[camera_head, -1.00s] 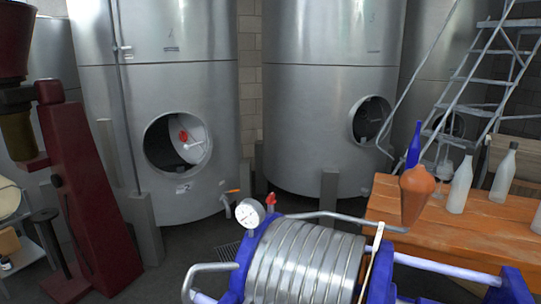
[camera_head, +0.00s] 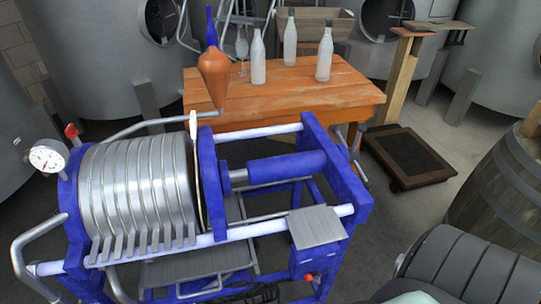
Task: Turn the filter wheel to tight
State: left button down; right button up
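The filter press has a blue frame (camera_head: 207,190) and a stack of round silver plates (camera_head: 135,190), at the left and middle of the head view. A blue cylinder (camera_head: 287,168) with a short metal rod lies between the frame's middle plate and its right end plate (camera_head: 345,160). A round pressure gauge (camera_head: 47,156) and a red-handled valve (camera_head: 72,132) sit at its left end. I cannot make out a wheel; parts showing just behind the right end plate are too small to tell. Neither gripper is in view.
A wooden table (camera_head: 290,90) with white bottles (camera_head: 325,55), a glass and an orange-brown cone-shaped thing (camera_head: 214,75) stands behind the press. A platform scale (camera_head: 408,155) and a barrel (camera_head: 500,185) are right. A dark ribbed object (camera_head: 465,265) fills the lower right corner. Some floor between is clear.

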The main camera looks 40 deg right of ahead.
aim_at(354, 154)
jog(key=k+l+z, duration=0.1)
jog(key=l+z, duration=1.2)
jog(key=i+l, duration=0.1)
jog(key=l, duration=1.05)
jog(key=i+l, duration=0.15)
jog(key=l, duration=0.45)
